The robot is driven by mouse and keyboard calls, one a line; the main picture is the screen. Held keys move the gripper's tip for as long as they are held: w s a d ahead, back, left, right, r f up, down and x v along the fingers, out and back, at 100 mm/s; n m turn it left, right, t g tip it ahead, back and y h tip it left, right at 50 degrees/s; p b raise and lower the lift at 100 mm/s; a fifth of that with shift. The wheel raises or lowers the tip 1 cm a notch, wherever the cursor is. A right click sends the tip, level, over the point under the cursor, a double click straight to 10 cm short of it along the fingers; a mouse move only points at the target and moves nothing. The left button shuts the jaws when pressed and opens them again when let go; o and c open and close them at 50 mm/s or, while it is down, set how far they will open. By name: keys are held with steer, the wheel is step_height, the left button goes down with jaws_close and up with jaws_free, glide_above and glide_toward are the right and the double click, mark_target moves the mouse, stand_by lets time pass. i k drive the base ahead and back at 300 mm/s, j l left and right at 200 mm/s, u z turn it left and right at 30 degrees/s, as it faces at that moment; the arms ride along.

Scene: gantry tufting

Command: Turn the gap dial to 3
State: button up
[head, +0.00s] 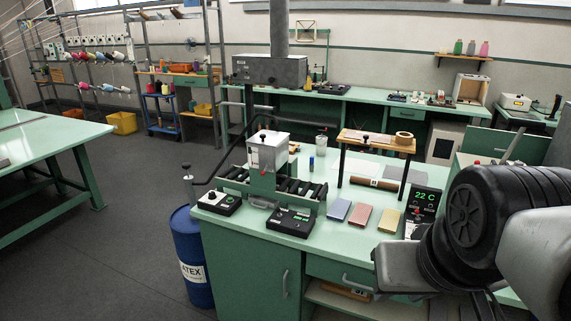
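The bench machine has a black roller bed (300,190) with a green frame and a pale box (267,152) with a small black knob on top. A control box with a white face and dark knob (218,202) sits at its left. A black control box with a small green display (291,221) sits at its front. No dial label or number is readable at this size, so I cannot tell which is the gap dial or its setting. My arm fills the right side; my gripper does not show.
The green bench (247,232) carries blue, pink and yellow pads (361,217), a wooden shelf (376,139) and a "22 C" display (424,200). A blue drum (192,262) stands left of the bench. The floor (100,255) at left is clear.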

mark_target(212, 195)
steer(key=i+j+z, duration=0.15)
steer(key=j, duration=0.2)
steer(key=i+j+z, duration=0.15)
steer(key=j, duration=0.2)
steer(key=i+j+z, duration=0.15)
steer(key=j, duration=0.2)
steer(key=i+j, duration=0.1)
steer(key=j, duration=0.4)
steer(key=i+j, duration=0.15)
steer(key=j, duration=0.35)
steer(key=i+j+z, duration=0.1)
steer(key=j, duration=0.4)
steer(key=i+j, duration=0.1)
steer(key=j, duration=0.35)
steer(key=i+j, duration=0.1)
steer(key=j, duration=0.4)
steer(key=i+j+z, duration=0.1)
steer(key=j, duration=0.4)
